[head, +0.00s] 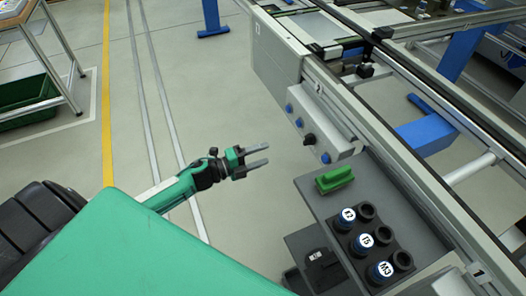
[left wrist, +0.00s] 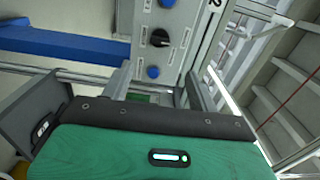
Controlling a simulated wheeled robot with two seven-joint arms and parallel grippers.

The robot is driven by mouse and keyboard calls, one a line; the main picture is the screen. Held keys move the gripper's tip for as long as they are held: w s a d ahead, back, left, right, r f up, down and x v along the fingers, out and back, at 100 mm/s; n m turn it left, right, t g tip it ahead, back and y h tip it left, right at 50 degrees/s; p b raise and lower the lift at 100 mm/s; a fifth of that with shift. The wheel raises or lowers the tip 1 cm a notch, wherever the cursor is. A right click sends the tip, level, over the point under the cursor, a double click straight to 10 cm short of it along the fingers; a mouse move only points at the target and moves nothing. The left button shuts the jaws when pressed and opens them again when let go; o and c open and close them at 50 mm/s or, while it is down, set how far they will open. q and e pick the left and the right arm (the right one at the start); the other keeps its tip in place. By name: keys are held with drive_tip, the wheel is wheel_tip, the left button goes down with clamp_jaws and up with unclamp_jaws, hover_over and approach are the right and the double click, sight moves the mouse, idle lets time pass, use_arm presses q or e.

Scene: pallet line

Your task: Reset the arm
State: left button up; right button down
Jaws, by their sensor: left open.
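My left arm reaches in from the lower left in the head view. Its gripper (head: 262,155) is open and empty, with its two grey fingers apart over bare floor. It is left of the conveyor's control box and touches nothing. In the left wrist view the open fingers (left wrist: 160,80) show beyond my green and black gripper housing, pointing towards the box's knobs. My right gripper is not in view.
The control box (head: 318,130) has blue and black knobs. A green crate (head: 28,104) stands far left. Floor around the gripper is clear.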

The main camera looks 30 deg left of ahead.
use_arm(q)
drive_tip(key=s+a+f+n+g+y+p, duration=0.1)
drive_tip(key=s+a+f+n+y+p, duration=0.25)
drive_tip(key=f, duration=0.65)
drive_tip(key=s+a+f+n+g+y, duration=0.1)
drive_tip(key=s+f+n+g+y, duration=0.15)
drive_tip(key=s+f+n, duration=0.4)
drive_tip(key=s+a+f+n+y+p, duration=0.25)
drive_tip(key=f+n+y, duration=0.2)
drive_tip(key=f, duration=0.85)
drive_tip(key=s+d+f+n+g+p, duration=0.1)
drive_tip(key=s+d+f+n+g, duration=0.1)
drive_tip(key=s, duration=0.9)
drive_tip(key=s+d+f+n+g+p, duration=0.1)
drive_tip(key=s+d+f+n+g, duration=0.2)
drive_tip(key=s+f, duration=0.4)
drive_tip(key=s+d+f+n+g+p, duration=0.1)
drive_tip(key=s+d+f+n+g, duration=0.2)
drive_tip(key=s, duration=1.3)
wheel_tip(320, 180, down, 2)
drive_tip(key=shift+s+d+f+g, duration=0.15)
drive_tip(key=shift+s+d+g, duration=0.15)
drive_tip(key=shift+d+g, duration=0.45)
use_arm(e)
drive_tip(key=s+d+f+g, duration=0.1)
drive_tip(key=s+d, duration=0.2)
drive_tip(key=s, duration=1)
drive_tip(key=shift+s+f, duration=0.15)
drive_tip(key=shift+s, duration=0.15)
